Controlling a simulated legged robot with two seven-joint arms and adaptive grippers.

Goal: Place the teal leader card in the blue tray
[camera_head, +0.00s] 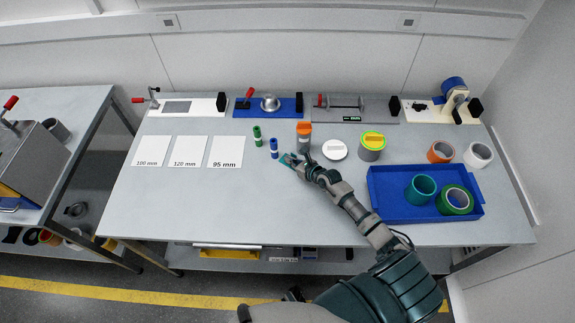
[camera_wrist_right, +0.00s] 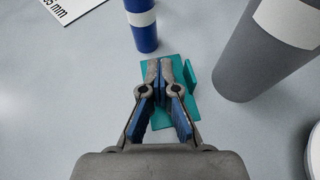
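The teal leader card (camera_head: 285,161) lies on the grey table just in front of the blue marker-like cylinder. In the right wrist view the card (camera_wrist_right: 160,118) has a flat base and a raised strip along its right side. My right gripper (camera_head: 296,163) is over the card. In the wrist view its fingertips (camera_wrist_right: 165,72) are together over the card's middle, left of the raised strip. I see no teal between the pads; the contact point is hidden. The blue tray (camera_head: 392,208) stands at the table's right. My left gripper is not in view.
The blue cylinder (camera_head: 274,148) and green cylinder (camera_head: 257,136) stand close by. The tray holds a teal ring (camera_head: 421,188) and a green tape roll (camera_head: 455,200). The left front table is clear.

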